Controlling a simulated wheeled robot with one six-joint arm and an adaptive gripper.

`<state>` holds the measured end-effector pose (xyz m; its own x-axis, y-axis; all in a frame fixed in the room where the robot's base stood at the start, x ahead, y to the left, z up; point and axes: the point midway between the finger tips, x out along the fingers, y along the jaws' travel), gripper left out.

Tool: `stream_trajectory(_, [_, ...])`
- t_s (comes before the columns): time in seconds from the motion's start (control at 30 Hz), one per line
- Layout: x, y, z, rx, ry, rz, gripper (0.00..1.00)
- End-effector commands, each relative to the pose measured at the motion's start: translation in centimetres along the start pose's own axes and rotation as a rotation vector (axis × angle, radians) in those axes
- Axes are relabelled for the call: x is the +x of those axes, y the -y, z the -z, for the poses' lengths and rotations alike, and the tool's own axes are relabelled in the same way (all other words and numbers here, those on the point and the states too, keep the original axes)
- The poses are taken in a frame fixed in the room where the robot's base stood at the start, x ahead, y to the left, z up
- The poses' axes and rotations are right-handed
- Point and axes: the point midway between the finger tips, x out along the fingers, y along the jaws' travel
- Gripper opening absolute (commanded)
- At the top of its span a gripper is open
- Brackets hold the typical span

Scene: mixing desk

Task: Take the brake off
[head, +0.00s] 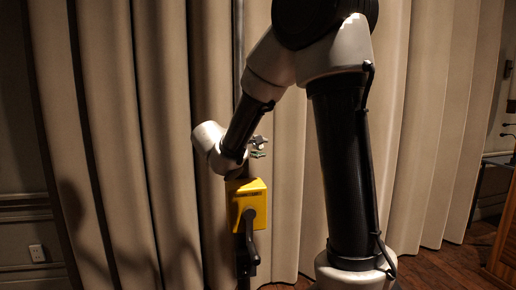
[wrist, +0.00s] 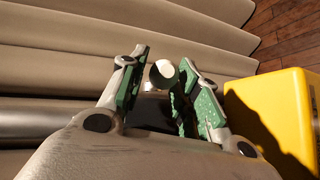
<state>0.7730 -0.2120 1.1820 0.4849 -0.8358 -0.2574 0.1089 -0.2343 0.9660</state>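A yellow brake box (head: 257,195) is on a dark upright post in front of the curtain in the head view. A black lever (head: 249,238) on its front hangs down. My gripper (head: 262,147) is just above the box, apart from the lever, with its fingers pointing right. In the wrist view the green-padded fingers (wrist: 165,75) stand apart. A small round pale-and-dark shape (wrist: 162,73) shows between them; I cannot tell what it is. The yellow box (wrist: 285,115) fills the right side there, beside the fingers. The lever is not visible in the wrist view.
Beige pleated curtains (head: 160,130) hang behind the box and arm. A metal pole (head: 238,50) runs up behind the arm, and a tube (wrist: 40,112) crosses the left of the wrist view. A wooden desk edge (head: 503,245) stands at the far right. Wooden floor shows between.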

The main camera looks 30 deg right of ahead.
Motion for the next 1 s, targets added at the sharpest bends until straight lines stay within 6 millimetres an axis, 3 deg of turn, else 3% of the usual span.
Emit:
stream_trajectory(0.37, [0.87,-0.01,-0.03,0.000,0.000,0.000,0.32])
stream_trajectory(0.53, [0.86,0.00,-0.03,0.000,0.000,0.000,0.01])
stream_trajectory(1.0, [0.76,-0.43,0.09,-0.043,0.012,0.049,0.00])
